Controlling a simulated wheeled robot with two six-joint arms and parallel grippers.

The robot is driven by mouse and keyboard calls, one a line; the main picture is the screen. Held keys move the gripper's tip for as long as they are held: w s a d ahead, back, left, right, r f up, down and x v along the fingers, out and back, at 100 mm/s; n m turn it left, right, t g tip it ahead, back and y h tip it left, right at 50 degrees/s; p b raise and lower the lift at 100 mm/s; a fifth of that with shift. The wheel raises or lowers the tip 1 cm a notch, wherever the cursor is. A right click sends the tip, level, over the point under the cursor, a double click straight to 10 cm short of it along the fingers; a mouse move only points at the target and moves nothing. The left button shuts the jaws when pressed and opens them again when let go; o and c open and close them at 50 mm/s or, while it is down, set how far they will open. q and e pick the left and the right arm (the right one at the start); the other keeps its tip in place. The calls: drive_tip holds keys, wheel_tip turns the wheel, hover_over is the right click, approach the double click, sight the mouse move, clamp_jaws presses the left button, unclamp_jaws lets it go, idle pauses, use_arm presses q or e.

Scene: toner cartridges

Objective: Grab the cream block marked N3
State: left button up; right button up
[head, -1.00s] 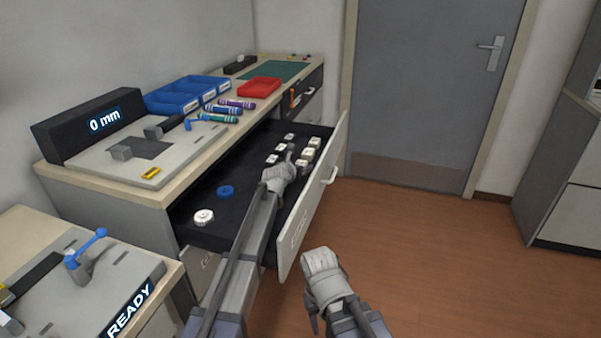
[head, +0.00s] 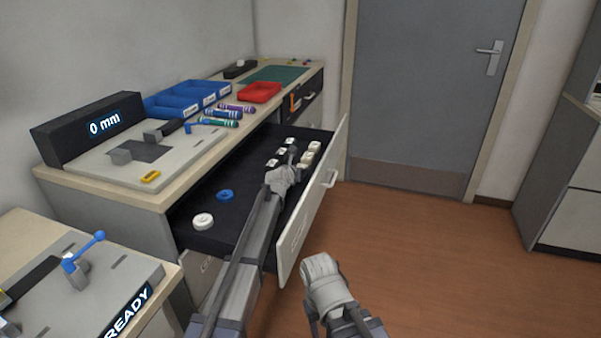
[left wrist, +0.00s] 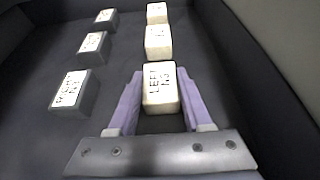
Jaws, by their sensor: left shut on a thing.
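The cream block marked LEFT N3 (left wrist: 160,88) stands in the open drawer, nearest in its row in the left wrist view. My left gripper (left wrist: 157,92) has its two purple fingers on either side of this block and is shut on it. In the head view my left gripper (head: 292,158) reaches down into the drawer, and its hand partly hides the blocks there. My right gripper (head: 322,268) hangs in front of the drawer, over the floor; its fingers are too unclear to tell open or shut.
Two more cream blocks (left wrist: 158,42) stand behind in the same row. A row of grey blocks with white labels (left wrist: 92,45) is to the left. The drawer (head: 312,205) also holds a white round piece (head: 203,221) and a blue ring (head: 225,195). Its front panel rises beside my arm.

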use_arm(q)
clamp_jaws()
